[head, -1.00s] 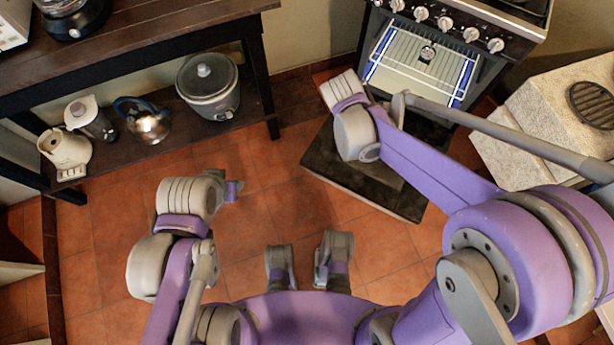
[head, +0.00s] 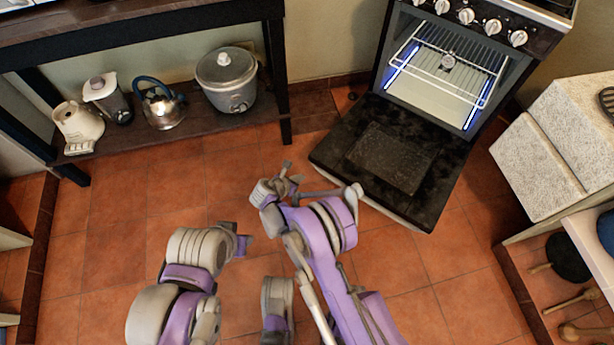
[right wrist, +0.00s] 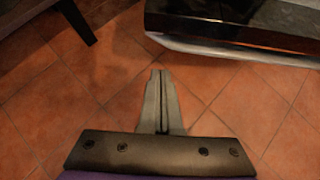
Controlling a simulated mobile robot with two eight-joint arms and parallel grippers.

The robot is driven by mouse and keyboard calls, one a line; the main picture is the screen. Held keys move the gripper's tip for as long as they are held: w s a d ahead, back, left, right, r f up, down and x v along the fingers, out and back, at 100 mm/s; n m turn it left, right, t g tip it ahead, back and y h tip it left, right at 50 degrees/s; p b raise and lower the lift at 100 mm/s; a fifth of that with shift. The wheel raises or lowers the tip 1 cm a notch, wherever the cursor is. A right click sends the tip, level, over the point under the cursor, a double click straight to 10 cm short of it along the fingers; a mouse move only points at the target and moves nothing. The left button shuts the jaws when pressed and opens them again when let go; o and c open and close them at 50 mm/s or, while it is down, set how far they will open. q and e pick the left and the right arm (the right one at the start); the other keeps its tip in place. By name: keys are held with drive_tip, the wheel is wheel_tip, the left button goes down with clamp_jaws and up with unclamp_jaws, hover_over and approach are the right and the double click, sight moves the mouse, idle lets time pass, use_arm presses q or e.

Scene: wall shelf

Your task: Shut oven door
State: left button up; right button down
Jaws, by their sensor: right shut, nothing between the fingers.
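The oven (head: 455,60) stands at the top right of the head view, its cavity and wire rack exposed. Its black door (head: 425,170) is folded down wide open, low over the floor. My right gripper (head: 286,168) is shut and empty, apart from the door, off its left corner. In the right wrist view the closed fingers (right wrist: 159,78) point over bare floor, with the door's edge (right wrist: 230,48) at the top right. My left gripper (head: 244,243) is lower left of the door, over the floor; its fingers are too small to read.
A dark wooden table (head: 130,18) with a low shelf stands at the left, holding a slow cooker (head: 228,80), a kettle (head: 162,108) and other kitchenware. A pale stone counter (head: 540,165) stands right of the oven. Tiled floor (head: 170,190) is clear between.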

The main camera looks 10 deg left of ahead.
drive_tip(key=b+x, duration=0.3)
drive_tip(key=x, duration=0.7)
drive_tip(key=shift+r, duration=2.2)
drive_tip(key=shift+r, duration=0.1)
